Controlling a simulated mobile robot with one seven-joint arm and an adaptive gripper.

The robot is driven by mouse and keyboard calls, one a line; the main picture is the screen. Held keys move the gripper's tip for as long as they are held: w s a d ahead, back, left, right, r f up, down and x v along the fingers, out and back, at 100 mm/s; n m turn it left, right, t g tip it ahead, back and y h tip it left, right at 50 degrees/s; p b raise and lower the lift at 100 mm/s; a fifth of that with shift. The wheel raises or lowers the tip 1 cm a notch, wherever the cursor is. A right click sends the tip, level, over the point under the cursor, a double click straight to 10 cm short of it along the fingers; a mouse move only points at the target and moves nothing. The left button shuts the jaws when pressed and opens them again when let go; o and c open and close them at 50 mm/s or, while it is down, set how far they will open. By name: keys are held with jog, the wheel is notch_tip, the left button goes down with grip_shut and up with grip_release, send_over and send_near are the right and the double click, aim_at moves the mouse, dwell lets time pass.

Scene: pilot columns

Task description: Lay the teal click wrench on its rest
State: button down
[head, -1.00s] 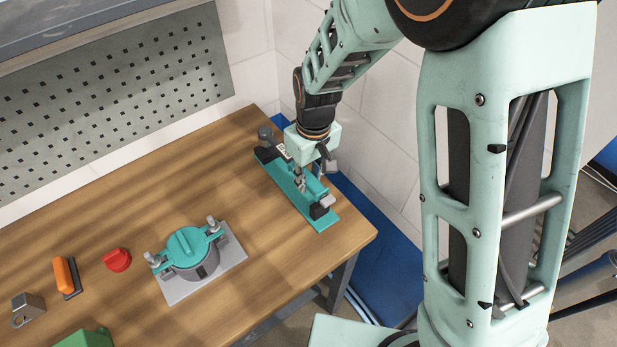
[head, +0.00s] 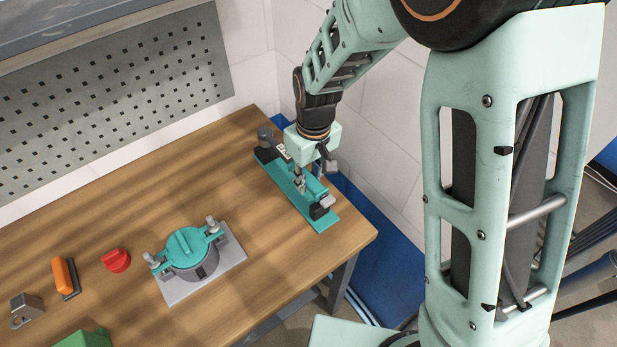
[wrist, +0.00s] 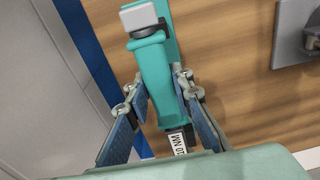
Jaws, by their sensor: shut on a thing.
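The teal click wrench (wrist: 152,72) shows in the wrist view, with a pale grey end cap, a black collar and a white label. My gripper (wrist: 160,92) has its two blue-padded fingers on either side of the handle, shut on it. In the head view my gripper (head: 300,184) points down over the teal rest (head: 323,223) at the table's right end. The wrench (head: 314,187) lies lengthwise along the rest, its grey end toward the near end. Whether it bears fully on the supports cannot be told. My gripper hides its middle.
A teal-lidded round housing on a grey plate (head: 230,262) stands left of the rest. A red knob (head: 116,260), an orange-handled item (head: 63,275), a grey metal part (head: 27,309) and a green block (head: 83,341) lie farther left. A wall stands close behind the rest.

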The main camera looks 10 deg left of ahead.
jog(key=shift+f, duration=0.2)
dwell(0.4)
jog(key=shift+f+b, duration=1.05)
jog(key=shift+b, duration=0.05)
jog(key=c, duration=1.6)
grip_release()
jog(key=shift+f, duration=0.1)
jog(key=r, duration=1.1)
jog(key=shift+s+d+r, duration=0.2)
jog(key=shift+s+d, duration=0.05)
jog(key=shift+d, duration=0.05)
jog(key=shift+r, duration=0.4)
jog(key=shift+d+f, duration=0.1)
jog(key=shift+d, duration=0.05)
